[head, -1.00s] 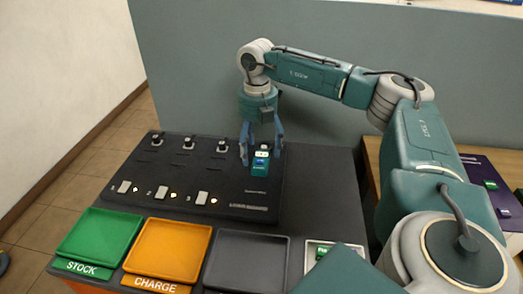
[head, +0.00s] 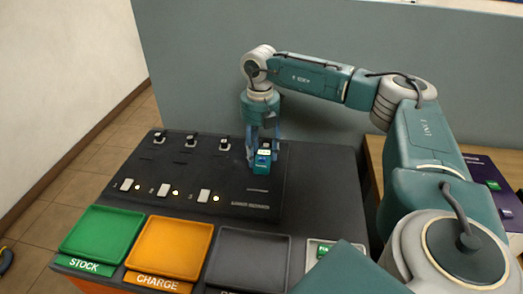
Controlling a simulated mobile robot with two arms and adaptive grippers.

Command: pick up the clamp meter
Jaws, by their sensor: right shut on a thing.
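The clamp meter (head: 262,165), a small teal device with a pale display, stands at the right end of the black panel. My right gripper (head: 263,153) points down over it from behind, its blue fingers shut on the meter's sides. I cannot tell whether the meter's base touches the panel. The gripper partly hides the meter's top and back. My left gripper is not in view.
The black panel (head: 185,185) carries several small sockets, switches and lit lamps. In front of it are a green STOCK tray (head: 103,232), an orange CHARGE tray (head: 170,246), a dark tray (head: 248,262) and a pale tray holding a green item (head: 322,250). A grey partition rises behind.

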